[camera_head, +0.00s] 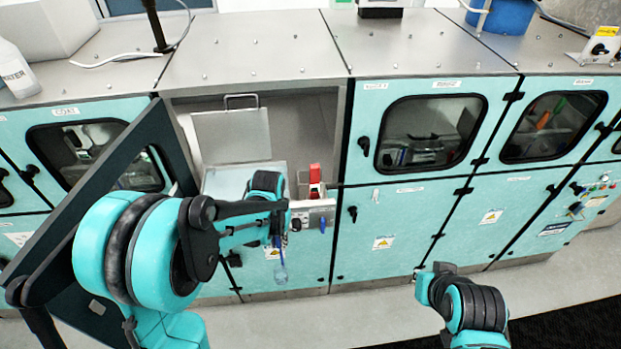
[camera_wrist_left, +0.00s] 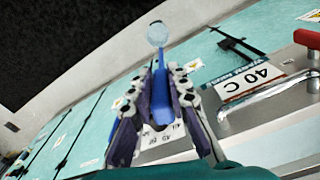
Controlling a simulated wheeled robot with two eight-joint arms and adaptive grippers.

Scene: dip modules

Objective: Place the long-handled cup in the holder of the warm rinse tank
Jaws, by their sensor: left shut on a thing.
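The long-handled cup (camera_head: 281,272) hangs below my left gripper (camera_head: 278,238) in the head view, in front of the teal cabinet. In the left wrist view its clear bowl (camera_wrist_left: 158,34) is beyond the fingertips, and my left gripper (camera_wrist_left: 160,82) is shut on its blue handle. The open bay behind my left arm has a metal tank (camera_head: 230,180) with a raised lid (camera_head: 232,135). A "40 C" label (camera_wrist_left: 250,80) is on the tank front in the wrist view. The cup is outside the tank. I cannot make out the holder. My right arm (camera_head: 460,305) is low at right; its fingers are unclear.
A red-handled part (camera_head: 315,180) stands at the bay's right side; a red grip (camera_wrist_left: 307,40) also shows in the wrist view. The open dark-framed door (camera_head: 105,180) stands left of the bay. Closed cabinets with windows (camera_head: 430,130) are to the right. Floor in front is clear.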

